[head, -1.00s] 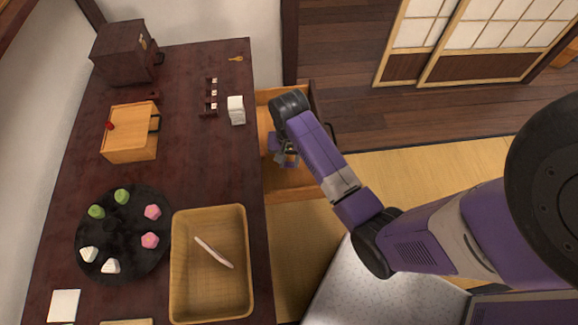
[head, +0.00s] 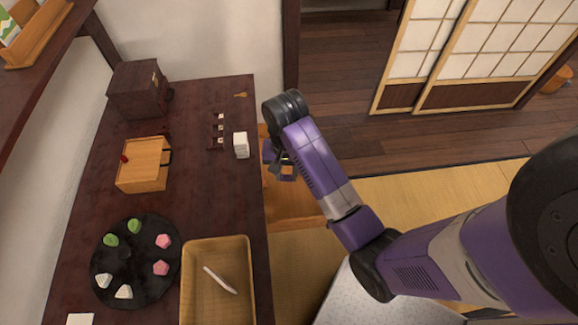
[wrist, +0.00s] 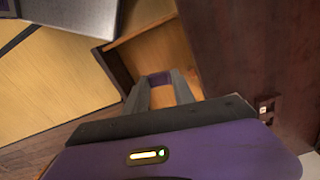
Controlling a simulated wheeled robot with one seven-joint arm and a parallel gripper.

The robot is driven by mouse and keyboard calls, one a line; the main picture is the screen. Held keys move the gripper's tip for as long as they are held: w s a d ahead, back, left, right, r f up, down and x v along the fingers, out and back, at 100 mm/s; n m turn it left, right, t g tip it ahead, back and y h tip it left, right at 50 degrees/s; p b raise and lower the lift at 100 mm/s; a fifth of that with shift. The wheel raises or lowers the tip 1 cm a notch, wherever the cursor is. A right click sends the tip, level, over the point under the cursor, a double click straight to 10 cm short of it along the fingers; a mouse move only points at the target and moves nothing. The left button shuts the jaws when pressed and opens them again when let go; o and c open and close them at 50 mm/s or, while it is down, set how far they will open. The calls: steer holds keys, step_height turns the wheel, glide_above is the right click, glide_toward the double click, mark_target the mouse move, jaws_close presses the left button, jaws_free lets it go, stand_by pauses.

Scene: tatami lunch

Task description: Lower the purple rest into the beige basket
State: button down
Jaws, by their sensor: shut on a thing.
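My gripper (wrist: 160,88) is shut on the small purple rest (wrist: 158,78), which shows between the fingertips in the wrist view. In the head view my gripper (head: 286,172) is over the open wooden drawer at the table's right side; the rest cannot be made out clearly there. The beige basket (head: 249,275) stands on the dark table, below and left of my gripper in the picture. A thin pale pinkish stick (head: 220,280) lies in it.
A black round plate (head: 125,252) with several coloured pieces is left of the basket. A white stack (head: 241,145) stands at the table edge near my gripper, beside a dark rack (head: 216,132). A wooden box (head: 143,165) is further left. The drawer (head: 290,208) juts out.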

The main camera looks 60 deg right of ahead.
steer(key=a+r+p, duration=0.2)
steer(key=a+p, duration=0.1)
steer(key=a, duration=1)
steer(key=a+r+p, duration=0.3)
steer(key=a, duration=0.9)
steer(key=shift+s+a+r+p, duration=0.15)
steer(key=shift+s+a+p, duration=0.2)
steer(key=shift+a, duration=0.05)
steer(key=shift+f+b, duration=1.6)
steer(key=shift+f, duration=2.25)
steer(key=shift+f, duration=0.5)
steer(key=c, duration=1)
jaws_free()
steer(key=shift+o, duration=0.2)
